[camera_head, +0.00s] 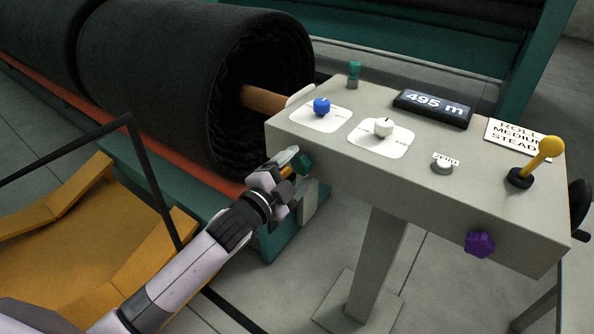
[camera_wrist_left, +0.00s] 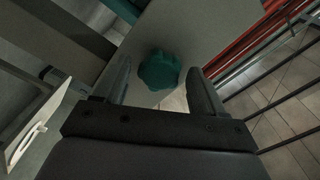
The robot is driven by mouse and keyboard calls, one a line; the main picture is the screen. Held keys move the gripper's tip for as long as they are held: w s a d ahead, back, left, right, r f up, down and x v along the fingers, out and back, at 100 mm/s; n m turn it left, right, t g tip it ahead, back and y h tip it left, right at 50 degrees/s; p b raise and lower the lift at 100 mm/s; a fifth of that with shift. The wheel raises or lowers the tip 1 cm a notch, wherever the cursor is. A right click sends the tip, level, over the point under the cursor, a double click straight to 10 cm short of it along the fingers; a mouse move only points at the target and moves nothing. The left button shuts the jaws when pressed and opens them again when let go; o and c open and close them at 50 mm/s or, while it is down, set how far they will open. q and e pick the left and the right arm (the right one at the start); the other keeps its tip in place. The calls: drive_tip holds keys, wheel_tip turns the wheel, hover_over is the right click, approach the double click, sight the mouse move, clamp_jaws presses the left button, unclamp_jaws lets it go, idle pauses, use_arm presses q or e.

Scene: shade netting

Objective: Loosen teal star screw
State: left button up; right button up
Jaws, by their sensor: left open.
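The teal star screw (camera_wrist_left: 159,70) shows in the left wrist view as a lobed knob on a grey panel. It lies between the two open fingers of my left gripper (camera_wrist_left: 163,85), with a visible space on each side. In the head view the teal star screw (camera_head: 303,162) is partly hidden by my left gripper (camera_head: 290,167), which is at the left end of the grey console. My right gripper is not in view.
The grey console (camera_head: 420,170) carries a blue knob (camera_head: 321,106), a white knob (camera_head: 383,127), a display (camera_head: 433,108) and a yellow lever (camera_head: 545,152). A purple star knob (camera_head: 480,244) is on its front. A large black netting roll (camera_head: 200,80) stands behind my left arm.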

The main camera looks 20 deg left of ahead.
use_arm(q)
drive_tip(key=shift+w+d, duration=0.25)
drive_tip(key=shift+w, duration=0.3)
idle(0.4)
clamp_jaws()
drive_tip(key=shift+r+n+p, duration=0.15)
drive_tip(key=shift+n+p, duration=0.7)
drive_tip(key=shift+n, duration=0.35)
drive_tip(key=n+p, duration=0.2)
drive_tip(key=n, duration=0.4)
drive_tip(key=n+p, duration=0.1)
drive_tip(key=n, duration=0.3)
drive_tip(key=shift+n, duration=0.3)
drive_tip(key=n, duration=0.4)
drive_tip(key=shift+p, duration=0.35)
